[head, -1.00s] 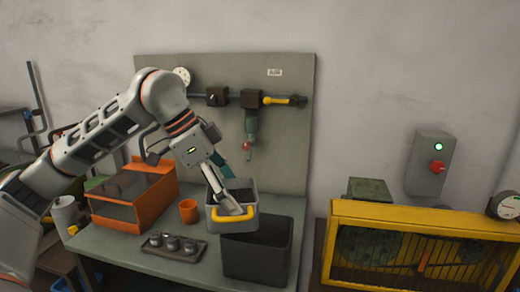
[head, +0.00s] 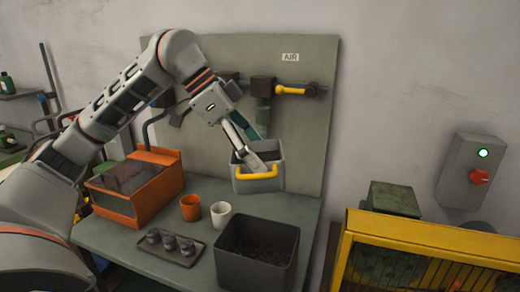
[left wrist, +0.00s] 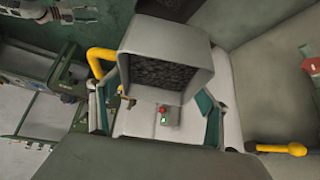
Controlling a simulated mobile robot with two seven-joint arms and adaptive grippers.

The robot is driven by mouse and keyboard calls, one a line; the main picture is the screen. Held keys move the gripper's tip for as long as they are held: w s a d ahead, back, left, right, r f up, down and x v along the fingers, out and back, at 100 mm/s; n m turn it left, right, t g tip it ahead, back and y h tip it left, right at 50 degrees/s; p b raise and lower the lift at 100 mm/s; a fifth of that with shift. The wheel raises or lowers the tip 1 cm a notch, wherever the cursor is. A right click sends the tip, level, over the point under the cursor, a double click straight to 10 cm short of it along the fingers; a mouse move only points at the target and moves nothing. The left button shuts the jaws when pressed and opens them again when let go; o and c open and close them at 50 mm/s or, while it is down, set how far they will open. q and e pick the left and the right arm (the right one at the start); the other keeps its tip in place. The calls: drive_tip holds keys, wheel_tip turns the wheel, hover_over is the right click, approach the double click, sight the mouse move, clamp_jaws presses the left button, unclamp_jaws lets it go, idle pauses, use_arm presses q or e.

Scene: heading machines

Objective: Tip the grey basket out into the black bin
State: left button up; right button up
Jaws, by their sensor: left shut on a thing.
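The grey basket (head: 266,184) has a yellow handle (head: 259,174) and is held in the air above and behind the black bin, apart from it. My left gripper (head: 257,163) is shut on the basket at its handle side. In the left wrist view the basket (left wrist: 189,45) shows its open mouth with a dark, grainy load inside. The black bin (head: 246,272) stands open and upright at the table's front right. Dark, lumpy contents show on its floor, but I cannot tell what they are. My right gripper is not in view.
A white cup (head: 221,214) and an orange cup (head: 190,207) stand left of the bin. A tray (head: 169,258) with several small metal parts and an orange box (head: 135,188) lie farther left. Behind are the wall panel and its pipe; a yellow guard (head: 428,238) stands right.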

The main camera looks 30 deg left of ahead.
use_arm(q)
drive_tip(key=shift+a+f+h, duration=0.15)
drive_tip(key=shift+f+h, duration=0.2)
drive_tip(key=shift+h, duration=0.05)
drive_tip(key=shift+s+t+h, duration=0.2)
drive_tip(key=shift+t+h, duration=0.3)
drive_tip(key=shift+t, duration=0.1)
drive_tip(key=shift+f, duration=0.1)
drive_tip(key=shift+h, duration=0.5)
drive_tip(key=shift+s+f+t+h, duration=0.15)
drive_tip(key=shift+t+h, duration=0.25)
drive_tip(key=shift+t, duration=0.1)
